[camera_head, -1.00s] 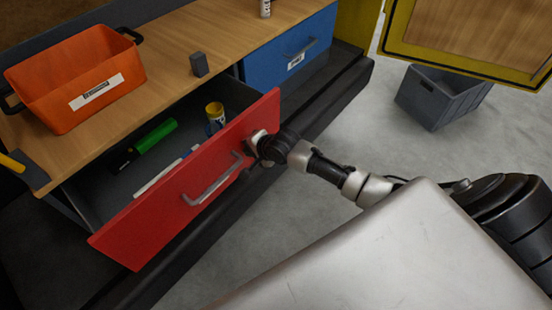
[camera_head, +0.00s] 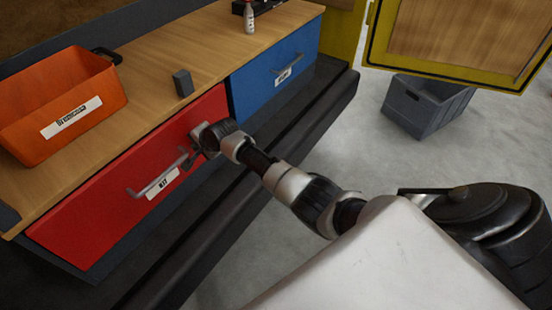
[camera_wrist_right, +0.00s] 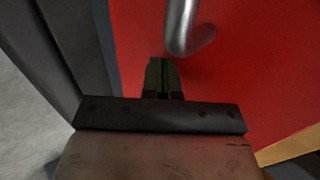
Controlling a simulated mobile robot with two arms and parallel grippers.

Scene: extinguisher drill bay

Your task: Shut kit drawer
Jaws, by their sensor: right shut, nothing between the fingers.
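The red kit drawer (camera_head: 95,215) is at the left of the head view, its front about flush with the cabinet and its inside hidden. Its grey bar handle (camera_head: 150,184) runs across the front beside a white label reading KIT. My right gripper (camera_head: 192,160) is shut and empty, at the right part of the red front near the handle's end. In the right wrist view my right gripper's closed fingers (camera_wrist_right: 162,75) point at the red front (camera_wrist_right: 250,60), just beside the handle's end (camera_wrist_right: 182,30). Whether they touch it I cannot tell. My left gripper is out of view.
An orange bin (camera_head: 60,105) and a small grey block (camera_head: 183,83) stand on the wooden top. A closed blue drawer (camera_head: 275,75) is to the right. A grey crate (camera_head: 425,105) stands on the floor under a yellow-framed panel (camera_head: 460,35).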

